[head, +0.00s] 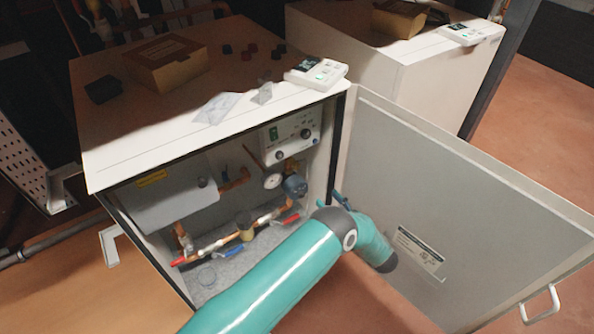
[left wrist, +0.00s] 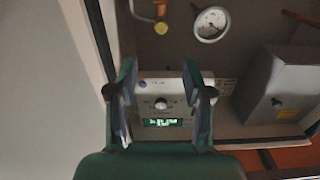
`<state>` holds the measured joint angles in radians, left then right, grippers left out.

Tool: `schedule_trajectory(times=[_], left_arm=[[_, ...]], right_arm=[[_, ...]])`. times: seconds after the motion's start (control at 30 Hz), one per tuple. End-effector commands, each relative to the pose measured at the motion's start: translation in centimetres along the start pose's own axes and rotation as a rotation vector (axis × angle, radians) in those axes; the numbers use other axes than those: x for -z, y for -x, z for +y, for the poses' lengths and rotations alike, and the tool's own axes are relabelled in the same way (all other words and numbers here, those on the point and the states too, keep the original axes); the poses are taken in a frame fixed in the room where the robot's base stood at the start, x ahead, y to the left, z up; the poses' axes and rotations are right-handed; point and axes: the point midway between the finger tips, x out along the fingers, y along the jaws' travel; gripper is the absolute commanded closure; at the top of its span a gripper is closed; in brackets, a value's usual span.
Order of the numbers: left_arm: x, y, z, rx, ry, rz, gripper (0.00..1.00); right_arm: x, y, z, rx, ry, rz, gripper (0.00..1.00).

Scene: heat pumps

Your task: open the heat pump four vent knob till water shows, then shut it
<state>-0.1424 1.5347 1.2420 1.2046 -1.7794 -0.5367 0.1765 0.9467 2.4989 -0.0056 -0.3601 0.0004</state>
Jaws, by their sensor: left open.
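The open heat pump cabinet (head: 210,135) shows pipes and a white control panel (head: 290,135) inside. The panel has dark knobs and a green display; it also shows in the left wrist view (left wrist: 147,103), upside down. A small brass-yellow fitting (left wrist: 160,28) hangs on a copper pipe there; I cannot tell whether it is the vent knob. No water is visible. My left gripper (left wrist: 158,85) is open and empty, its fingers either side of the panel's view, apart from it. In the head view it is small and dark (head: 341,199) by the door opening, partly hidden by my arm.
The open door (head: 440,190) stands to the right of my left arm. A carton (head: 165,62) and a controller (head: 316,73) lie on top. A second cabinet (head: 425,60) stands behind.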

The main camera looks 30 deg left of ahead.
Motion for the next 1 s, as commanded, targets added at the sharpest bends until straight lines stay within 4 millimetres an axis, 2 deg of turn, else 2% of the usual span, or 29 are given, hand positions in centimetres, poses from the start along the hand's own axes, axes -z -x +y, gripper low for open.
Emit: schedule_trajectory(times=[0.6, 0.8, 1.0], left_arm=[[-0.1, -12.4, 0.0, -0.001, 0.005, -0.001, 0.49], [-0.1, -14.8, 0.0, -0.002, 0.004, -0.001, 0.49], [0.0, -15.6, 0.0, -0.003, 0.002, -0.001, 0.49]], right_arm=[[0.0, -2.1, 0.8, 0.0, 0.0, 0.0, 1.0], [0.0, -2.6, 0.9, 0.0, 0.0, 0.0, 1.0], [0.0, -2.7, 1.0, 0.0, 0.0, 0.0, 1.0]])
